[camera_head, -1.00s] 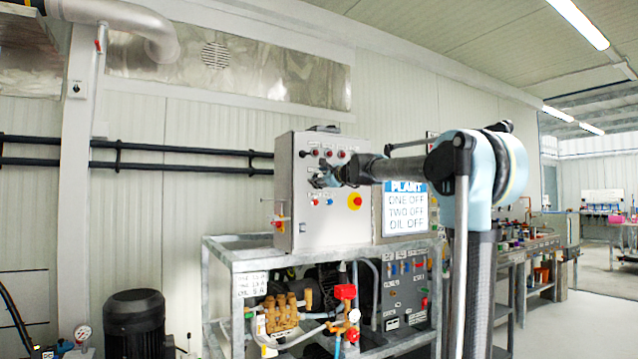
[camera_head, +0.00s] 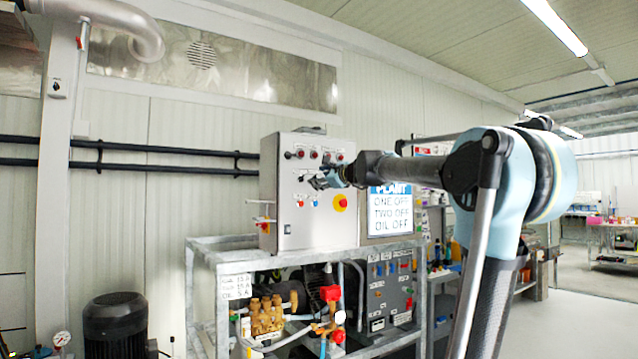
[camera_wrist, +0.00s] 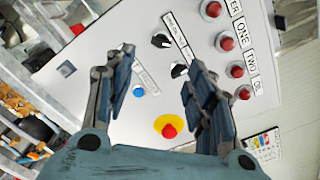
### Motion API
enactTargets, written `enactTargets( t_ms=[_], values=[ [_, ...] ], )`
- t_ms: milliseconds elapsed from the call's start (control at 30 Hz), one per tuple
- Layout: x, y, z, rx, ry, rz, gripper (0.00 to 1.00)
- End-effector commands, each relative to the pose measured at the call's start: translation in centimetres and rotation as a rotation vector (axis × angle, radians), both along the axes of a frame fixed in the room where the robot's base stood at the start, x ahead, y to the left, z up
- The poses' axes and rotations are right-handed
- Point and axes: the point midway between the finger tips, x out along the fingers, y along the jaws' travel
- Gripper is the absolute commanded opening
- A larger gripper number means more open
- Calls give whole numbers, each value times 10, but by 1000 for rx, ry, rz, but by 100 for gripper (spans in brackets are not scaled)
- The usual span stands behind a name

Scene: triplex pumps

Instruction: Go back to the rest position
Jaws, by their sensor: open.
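My gripper (camera_head: 322,180) is in front of the grey control box (camera_head: 290,225) in the head view. In the wrist view its two fingers (camera_wrist: 160,95) are spread apart with nothing between them. The box face (camera_wrist: 115,35) shows behind them, with a red stop button on a yellow ring (camera_wrist: 169,130), a blue button (camera_wrist: 138,90), black knobs (camera_wrist: 160,41) and a row of red lamps (camera_wrist: 227,43). My fingers appear apart from the panel; the exact gap is hard to judge.
A metal frame (camera_head: 215,247) carries the box, with brass pump parts (camera_head: 264,315) and red valves (camera_head: 330,293) below. A sign board (camera_head: 390,212) stands right of the box. A black motor (camera_head: 113,325) is at lower left. Open floor (camera_head: 560,325) shows at right.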

Motion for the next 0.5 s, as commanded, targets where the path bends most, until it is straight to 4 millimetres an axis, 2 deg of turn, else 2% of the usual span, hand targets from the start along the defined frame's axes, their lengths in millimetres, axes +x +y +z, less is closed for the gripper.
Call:
enactTargets(
  t_ms=[400,500],
  values=[
    [0,0,0,-3,-1,1,50],
    [-8,0,-9,-48,-15,16,50]
  ],
)
